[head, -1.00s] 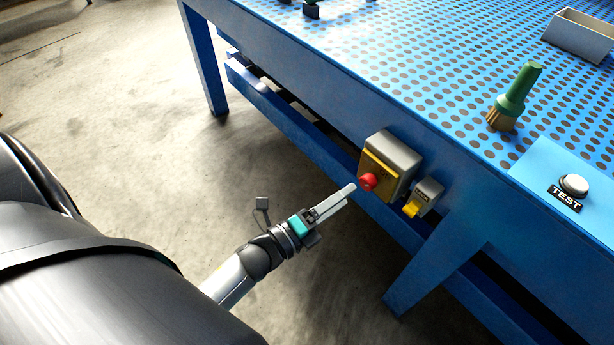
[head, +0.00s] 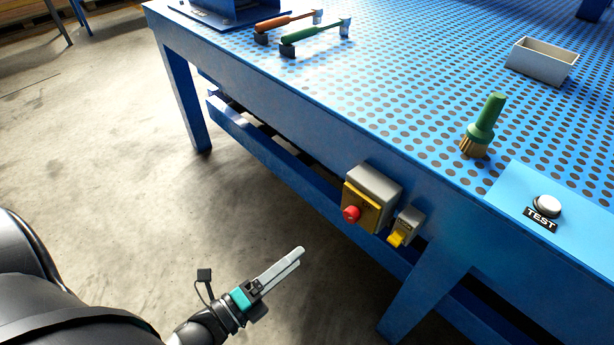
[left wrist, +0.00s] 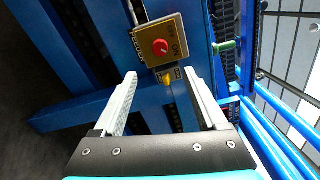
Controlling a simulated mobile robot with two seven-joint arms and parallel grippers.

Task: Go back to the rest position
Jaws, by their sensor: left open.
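My left gripper (head: 290,259) is open and empty in the head view, out over the floor to the left of the blue table's front edge. Its two pale fingers point up and right toward a grey and yellow box with a red button (head: 351,214), with a clear gap between. In the left wrist view the open fingers (left wrist: 166,88) stand wide apart, with the red button (left wrist: 160,47) seen beyond them. My right gripper is not in view.
A yellow switch (head: 397,238) sits beside the box on the blue table (head: 300,130). On top are a green brush (head: 485,125), a grey bin (head: 541,62), a white TEST button (head: 547,205) and two tools with orange (head: 284,21) and green (head: 303,34) handles.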

